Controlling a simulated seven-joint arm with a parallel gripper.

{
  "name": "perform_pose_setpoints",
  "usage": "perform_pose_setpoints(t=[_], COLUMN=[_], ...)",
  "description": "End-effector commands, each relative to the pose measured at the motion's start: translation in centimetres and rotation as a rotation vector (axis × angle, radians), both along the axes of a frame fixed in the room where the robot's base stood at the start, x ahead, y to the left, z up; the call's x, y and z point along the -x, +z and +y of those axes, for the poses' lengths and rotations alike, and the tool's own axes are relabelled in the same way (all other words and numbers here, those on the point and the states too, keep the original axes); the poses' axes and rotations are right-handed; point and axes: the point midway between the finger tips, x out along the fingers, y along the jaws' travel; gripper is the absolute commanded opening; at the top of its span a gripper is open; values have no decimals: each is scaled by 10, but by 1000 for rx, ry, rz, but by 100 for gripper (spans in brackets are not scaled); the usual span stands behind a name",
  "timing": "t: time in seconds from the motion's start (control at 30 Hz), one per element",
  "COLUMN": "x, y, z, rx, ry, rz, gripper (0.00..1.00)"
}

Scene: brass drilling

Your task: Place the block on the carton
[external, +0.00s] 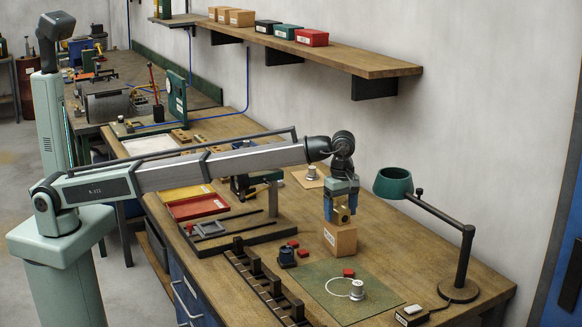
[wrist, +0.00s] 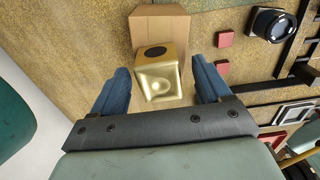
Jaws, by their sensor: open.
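The brass block (external: 342,214) sits on top of the cardboard carton (external: 341,240) on the workbench. In the wrist view the block (wrist: 157,78) is gold, with a dark round spot on one face and a round recess on another. The carton (wrist: 160,27) shows behind it. My gripper (external: 341,206) is over the carton with its blue fingers down on either side of the block. In the wrist view my gripper (wrist: 159,75) is open, with a gap between each finger and the block. The fingers partly hide the block in the external view.
A green mat (external: 335,310) with a white ring and a metal spool (external: 357,291) lies in front of the carton. Small red blocks (external: 303,252) and a black slotted rack (external: 262,280) are to the left. A green lamp (external: 394,183) stands close on the right.

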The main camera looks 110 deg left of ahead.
Motion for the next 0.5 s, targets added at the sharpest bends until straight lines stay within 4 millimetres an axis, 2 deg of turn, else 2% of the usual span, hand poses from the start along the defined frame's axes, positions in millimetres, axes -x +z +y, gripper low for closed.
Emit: perform_pose_setpoints(t=[0.17,0.5], x=[-1,-2], y=[21,84], z=[0,0], rx=[-1,0], ry=[0,0], rz=[-2,-1], gripper=[77,77])
